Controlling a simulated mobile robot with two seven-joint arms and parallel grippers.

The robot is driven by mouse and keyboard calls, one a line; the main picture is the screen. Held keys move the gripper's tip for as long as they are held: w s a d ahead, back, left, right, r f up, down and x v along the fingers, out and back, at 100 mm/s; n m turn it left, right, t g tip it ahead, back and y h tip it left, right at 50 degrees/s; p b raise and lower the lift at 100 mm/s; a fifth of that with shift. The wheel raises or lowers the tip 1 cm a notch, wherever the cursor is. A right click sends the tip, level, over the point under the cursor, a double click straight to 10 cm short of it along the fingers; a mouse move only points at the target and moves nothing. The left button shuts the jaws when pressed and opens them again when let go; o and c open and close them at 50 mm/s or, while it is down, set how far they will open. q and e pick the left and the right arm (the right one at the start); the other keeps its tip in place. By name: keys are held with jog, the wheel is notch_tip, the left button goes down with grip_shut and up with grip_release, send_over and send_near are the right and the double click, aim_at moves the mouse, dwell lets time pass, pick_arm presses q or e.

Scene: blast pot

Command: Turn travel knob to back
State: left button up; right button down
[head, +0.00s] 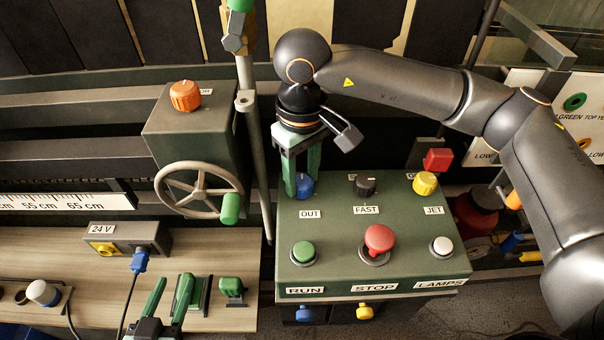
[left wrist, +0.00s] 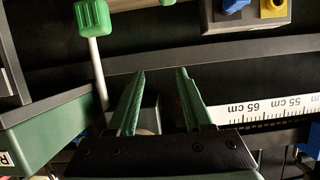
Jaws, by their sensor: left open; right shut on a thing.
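The blue knob (head: 305,188) sits on the top left of the green control box, above a label reading OUT (head: 310,214). Its upper part and any name plate above it are hidden by my right gripper (head: 302,180). The right gripper points down with its green fingers shut on the blue knob. I cannot read the word travel anywhere. My left gripper (head: 172,281) is open and empty at the lower left, over the wooden bench. In the left wrist view the left gripper (left wrist: 160,72) also shows its fingers apart with nothing between them.
A handwheel (head: 197,190) stands left. A vertical rod (head: 256,150) runs close beside the right gripper.

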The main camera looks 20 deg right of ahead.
aim_at(302, 180)
jog(key=shift+c, duration=1.9)
grip_release()
jog(key=shift+r, duration=0.35)
notch_tip(302, 180, up, 6)
jog(key=shift+r+p, duration=0.1)
jog(key=shift+p, duration=0.5)
pick_arm(q)
jog(key=s+f+g, duration=0.3)
jog(key=f, duration=0.3)
jog(key=shift+s+n+y, duration=0.3)
jog(key=shift+y, duration=0.1)
pick_arm(e)
jog(key=shift+r, duration=0.35)
